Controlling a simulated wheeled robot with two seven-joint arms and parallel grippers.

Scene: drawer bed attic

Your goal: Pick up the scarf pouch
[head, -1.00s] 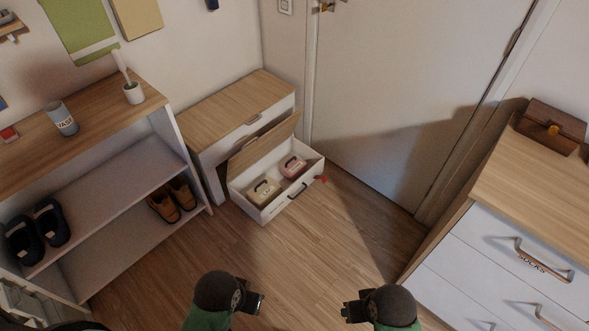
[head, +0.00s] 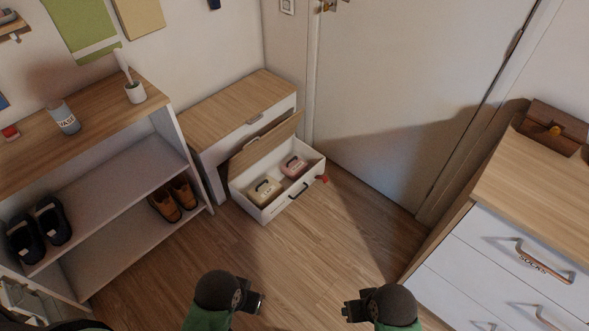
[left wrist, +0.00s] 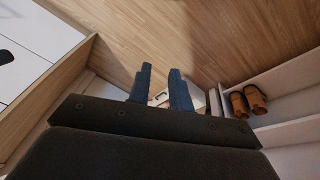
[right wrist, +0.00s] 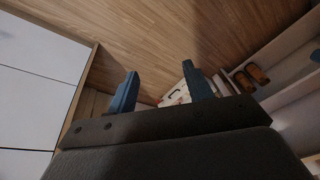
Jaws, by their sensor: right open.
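Two small handled cases lie in the open white drawer (head: 283,208) of a low wooden-topped unit. One is cream (head: 264,191), in the left part, and one is pink (head: 294,167), in the right part. I cannot read a label on either, so I cannot tell which is the scarf pouch. My left gripper (head: 259,303) and right gripper (head: 347,311) are at the bottom of the head view, well short of the drawer. Both are empty. The left fingers (left wrist: 160,88) stand a little apart; the right fingers (right wrist: 161,92) are wider apart.
A shelf unit (head: 120,180) with shoes stands at the left, with a vase (head: 64,117) on top. A white chest of drawers (head: 500,265) stands at the right, a brown box (head: 553,127) on it. The wooden floor (head: 310,235) between is clear. A door (head: 410,100) is behind.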

